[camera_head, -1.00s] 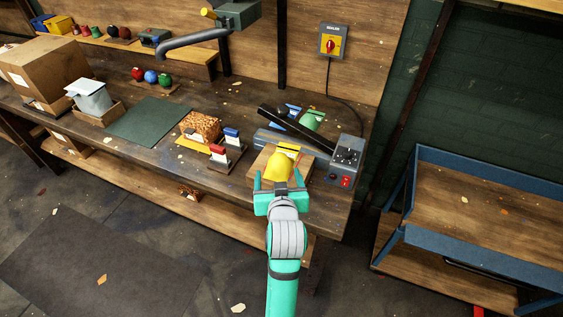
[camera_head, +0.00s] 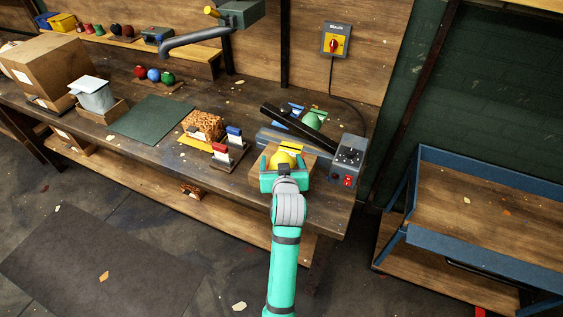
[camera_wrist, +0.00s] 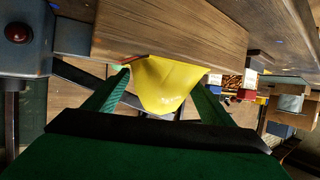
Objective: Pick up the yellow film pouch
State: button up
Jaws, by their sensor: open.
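The yellow film pouch (camera_head: 283,160) lies on a small wooden board (camera_head: 304,166) in front of the heat sealer on the bench. In the wrist view the pouch (camera_wrist: 163,84) sits between the two fingers, close ahead of the palm, with a gap visible on each side. My gripper (camera_head: 283,170) is open, one finger on either side of the pouch. In the head view my gripper's body hides the near part of the pouch. The far end of the pouch is hidden in the wrist view.
The sealer's black arm (camera_head: 296,125) and control box (camera_head: 347,158) stand just behind and right of the pouch. A green pouch (camera_head: 314,119) lies behind. A blue-framed cart (camera_head: 480,200) stands right.

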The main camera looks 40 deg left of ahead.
jog(key=c, duration=1.2)
jog(key=shift+c, duration=0.4)
jog(key=shift+r, duration=0.1)
